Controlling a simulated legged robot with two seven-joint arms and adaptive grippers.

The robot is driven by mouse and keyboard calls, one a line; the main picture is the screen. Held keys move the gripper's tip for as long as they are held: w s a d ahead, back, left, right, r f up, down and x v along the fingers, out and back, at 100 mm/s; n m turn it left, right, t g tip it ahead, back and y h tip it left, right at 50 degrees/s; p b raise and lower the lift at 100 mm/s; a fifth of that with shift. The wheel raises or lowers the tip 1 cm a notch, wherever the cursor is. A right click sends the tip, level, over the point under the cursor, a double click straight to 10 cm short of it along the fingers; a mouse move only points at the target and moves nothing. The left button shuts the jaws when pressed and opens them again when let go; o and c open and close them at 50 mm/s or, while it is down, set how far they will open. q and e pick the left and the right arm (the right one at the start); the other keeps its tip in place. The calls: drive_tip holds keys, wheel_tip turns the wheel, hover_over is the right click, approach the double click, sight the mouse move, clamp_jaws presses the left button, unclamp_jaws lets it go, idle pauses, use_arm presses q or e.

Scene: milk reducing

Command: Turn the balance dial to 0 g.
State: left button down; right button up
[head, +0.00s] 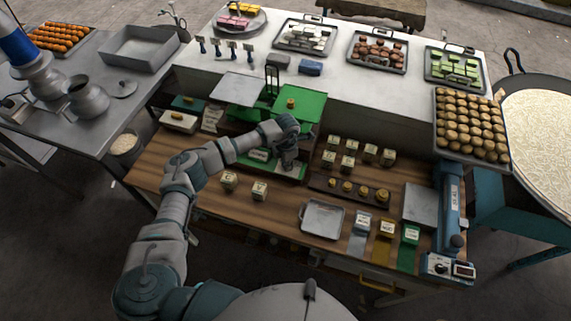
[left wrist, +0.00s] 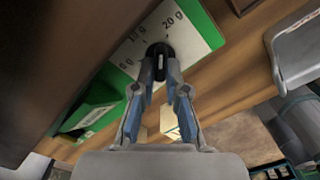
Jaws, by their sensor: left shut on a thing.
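The green balance (head: 312,108) stands on the wooden counter, with a grey pan at its left and a small yellow weight on its right side. In the left wrist view its pale scale plate (left wrist: 203,28) shows marks with 10 g and 20 g readable, and a lower label that looks like 0 g. The black dial knob (left wrist: 160,50) sits on this plate, with a white stripe on it. I cannot tell which mark it points to. My left gripper (head: 289,165) is at the balance's front, its fingertips (left wrist: 160,78) shut on the knob. My right gripper is not in view.
A rack of brass weights (head: 348,187) and a metal tray (head: 322,219) lie to the right. A raised white shelf (head: 335,70) with food trays runs behind.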

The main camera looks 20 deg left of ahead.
use_arm(q)
drive_tip(key=n, duration=0.2)
drive_tip(key=n+b, duration=0.1)
drive_tip(key=n, duration=0.2)
drive_tip(key=shift+w+d+r+n, duration=0.2)
drive_tip(key=shift+d+r+n, duration=0.05)
drive_tip(key=shift+n, duration=0.05)
drive_tip(key=n, duration=0.2)
drive_tip(key=shift+n+b, duration=0.3)
drive_tip(key=shift+b, duration=0.05)
drive_tip(key=n, duration=0.3)
drive_tip(key=shift+d+n, duration=0.15)
drive_tip(key=shift+n, duration=0.15)
drive_tip(key=n, duration=0.4)
drive_tip(key=shift+d+n, duration=0.1)
drive_tip(key=shift+n, duration=0.2)
drive_tip(key=shift+w+n, duration=0.1)
drive_tip(key=shift+n, duration=2.2)
drive_tip(key=c, duration=1.2)
unclamp_jaws()
drive_tip(key=shift+f, duration=0.2)
